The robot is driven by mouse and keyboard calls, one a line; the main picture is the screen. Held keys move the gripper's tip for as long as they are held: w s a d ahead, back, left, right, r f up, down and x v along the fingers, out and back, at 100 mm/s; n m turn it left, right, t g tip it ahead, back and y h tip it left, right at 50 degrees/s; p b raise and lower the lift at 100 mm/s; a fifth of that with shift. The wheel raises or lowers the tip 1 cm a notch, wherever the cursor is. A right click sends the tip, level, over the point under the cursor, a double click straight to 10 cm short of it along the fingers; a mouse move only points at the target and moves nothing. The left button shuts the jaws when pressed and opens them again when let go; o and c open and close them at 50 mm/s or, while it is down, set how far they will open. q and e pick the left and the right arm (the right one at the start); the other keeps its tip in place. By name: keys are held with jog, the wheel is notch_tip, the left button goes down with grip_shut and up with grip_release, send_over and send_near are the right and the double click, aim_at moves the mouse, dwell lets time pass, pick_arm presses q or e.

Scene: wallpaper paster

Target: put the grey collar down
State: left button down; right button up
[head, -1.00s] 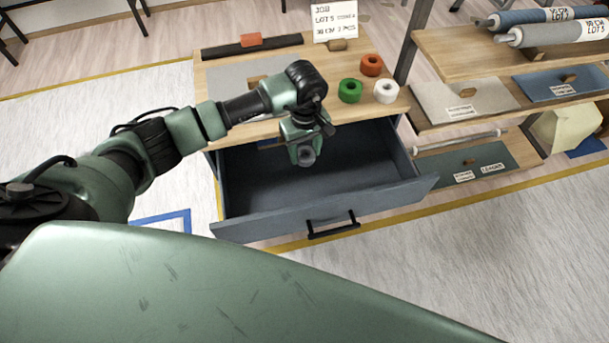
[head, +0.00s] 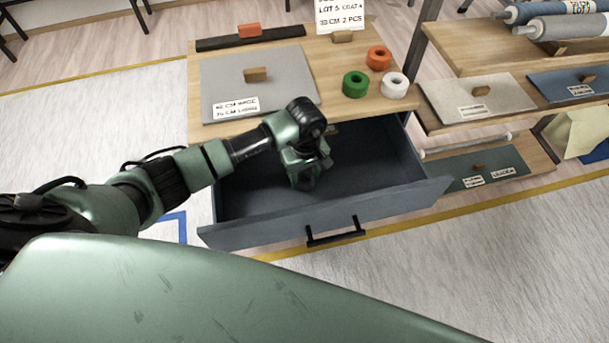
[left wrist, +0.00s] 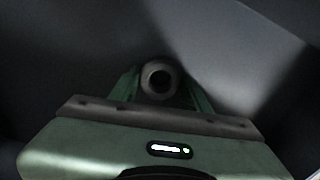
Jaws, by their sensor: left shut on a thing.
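The grey collar (left wrist: 148,79) shows in the left wrist view as a small ring with a dark hole, between the green fingers. My left gripper (left wrist: 160,90) is shut on it. In the head view the same gripper (head: 304,179) points down inside the open drawer (head: 365,165), near its middle. The collar is hard to make out there, at the gripper's dark lower end. I cannot tell whether it touches the drawer floor. My right gripper is in neither view.
The drawer has a blue-grey front with a black handle (head: 335,232). On the table above lie a grey panel (head: 225,85) and orange (head: 379,57), green (head: 355,84) and white (head: 394,86) rolls. Shelves (head: 460,58) with rolls and panels stand to the right. The drawer floor around the gripper looks clear.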

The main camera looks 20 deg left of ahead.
pick_arm(q)
jog(key=shift+s+f, duration=0.1)
jog(key=c, duration=0.9)
grip_release()
jog(key=shift+o, duration=1.1)
notch_tip(320, 180, up, 12)
jog(key=p, duration=0.7)
jog(key=shift+r, duration=0.2)
